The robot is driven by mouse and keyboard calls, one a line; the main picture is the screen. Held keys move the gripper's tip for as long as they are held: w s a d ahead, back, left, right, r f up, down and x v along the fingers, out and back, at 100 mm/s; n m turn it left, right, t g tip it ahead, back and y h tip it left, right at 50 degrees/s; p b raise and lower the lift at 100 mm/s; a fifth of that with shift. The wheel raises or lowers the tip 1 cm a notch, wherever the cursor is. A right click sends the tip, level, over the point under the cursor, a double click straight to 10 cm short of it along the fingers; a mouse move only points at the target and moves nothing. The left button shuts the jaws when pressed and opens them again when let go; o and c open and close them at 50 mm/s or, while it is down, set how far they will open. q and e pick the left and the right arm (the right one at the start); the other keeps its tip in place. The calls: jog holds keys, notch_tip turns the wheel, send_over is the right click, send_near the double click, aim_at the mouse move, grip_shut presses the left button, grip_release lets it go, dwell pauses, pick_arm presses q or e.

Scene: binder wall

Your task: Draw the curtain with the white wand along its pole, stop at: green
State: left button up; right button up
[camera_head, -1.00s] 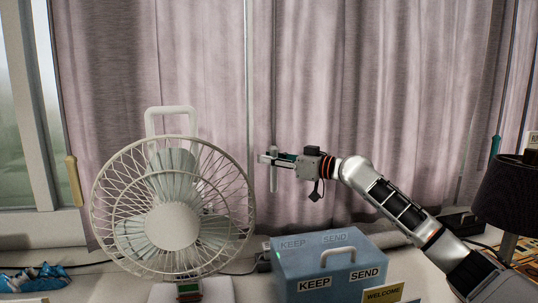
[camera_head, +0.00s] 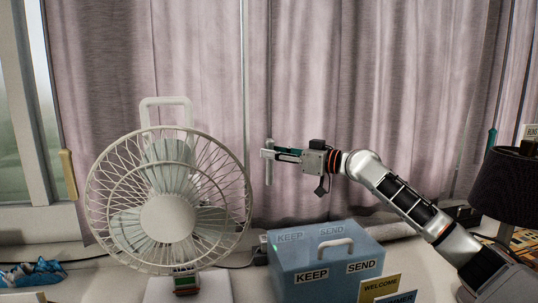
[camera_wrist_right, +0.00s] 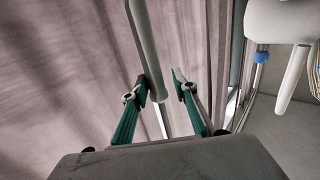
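The pinkish-grey curtain (camera_head: 340,70) hangs in folds across the back. The white wand (camera_head: 269,170) hangs in front of it; its lower end shows at my right gripper (camera_head: 267,154). In the wrist view the wand (camera_wrist_right: 146,45) comes down between the two green fingers of the right gripper (camera_wrist_right: 160,82). The fingers are apart, with a clear gap to the right finger; whether the left finger touches the wand I cannot tell. A green marker (camera_head: 492,140) stands at the curtain's right side and a yellow one (camera_head: 68,174) at its left. The left gripper is out of view.
A white fan (camera_head: 168,215) stands left of the gripper, close in front of the curtain. A blue box (camera_head: 320,262) sits below my right arm. A dark lamp (camera_head: 510,185) stands at the right. A blue crumpled thing (camera_head: 35,273) lies at the far left.

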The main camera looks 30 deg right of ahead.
jog(key=shift+b+v, duration=1.4)
jog(key=shift+v, duration=1.6)
jog(key=shift+r, duration=0.1)
